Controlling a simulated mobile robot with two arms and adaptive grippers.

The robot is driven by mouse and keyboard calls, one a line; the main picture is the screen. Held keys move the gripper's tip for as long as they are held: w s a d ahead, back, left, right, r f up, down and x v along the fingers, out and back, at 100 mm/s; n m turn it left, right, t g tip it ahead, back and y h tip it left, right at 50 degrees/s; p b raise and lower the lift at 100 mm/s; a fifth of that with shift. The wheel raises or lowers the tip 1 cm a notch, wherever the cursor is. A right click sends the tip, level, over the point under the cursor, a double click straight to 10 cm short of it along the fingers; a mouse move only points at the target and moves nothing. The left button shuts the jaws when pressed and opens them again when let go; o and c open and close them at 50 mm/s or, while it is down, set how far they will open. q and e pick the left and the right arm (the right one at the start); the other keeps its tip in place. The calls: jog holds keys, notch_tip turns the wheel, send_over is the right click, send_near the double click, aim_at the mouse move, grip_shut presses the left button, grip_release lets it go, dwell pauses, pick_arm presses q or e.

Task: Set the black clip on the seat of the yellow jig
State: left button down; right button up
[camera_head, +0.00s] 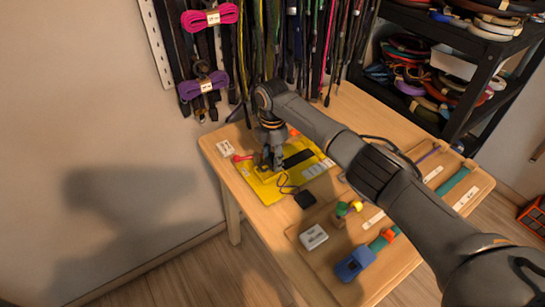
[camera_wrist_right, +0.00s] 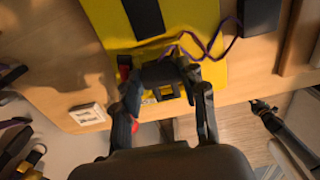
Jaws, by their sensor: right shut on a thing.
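The yellow jig (camera_head: 258,155) is a flat board on the table's left part, with a black strip on it. It also shows in the wrist view (camera_wrist_right: 197,18). My right gripper (camera_head: 272,166) is low over the jig's left front part. In the wrist view the right gripper (camera_wrist_right: 160,82) is shut on the black clip (camera_wrist_right: 160,73), a small dark piece between its fingertips, right at the jig's edge. The fingers partly hide the clip and the seat, so I cannot tell whether they touch. A dark part, seemingly my left gripper (camera_wrist_right: 262,107), shows at the right of the wrist view.
A thin purple cord (camera_head: 289,187) curls beside the gripper. A black square (camera_head: 305,199) lies in front of the jig. A white card (camera_head: 225,147) and a red piece (camera_head: 240,158) are left of it. A wooden tray (camera_head: 297,230) with coloured parts fills the right side.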

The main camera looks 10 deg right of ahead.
jog(key=shift+s+d+f, duration=0.1)
jog(key=shift+s+f, duration=0.15)
jog(key=shift+f, duration=0.3)
dwell(0.4)
jog(key=o, duration=1)
jog(key=shift+o, duration=0.8)
jog(key=shift+w+f, duration=0.2)
jog(key=shift+w, duration=0.15)
jog(key=shift+r, duration=0.1)
jog(key=shift+r, duration=0.25)
jog(key=shift+w+r, duration=0.1)
jog(key=shift+r, duration=0.2)
notch_tip(320, 180, up, 11)
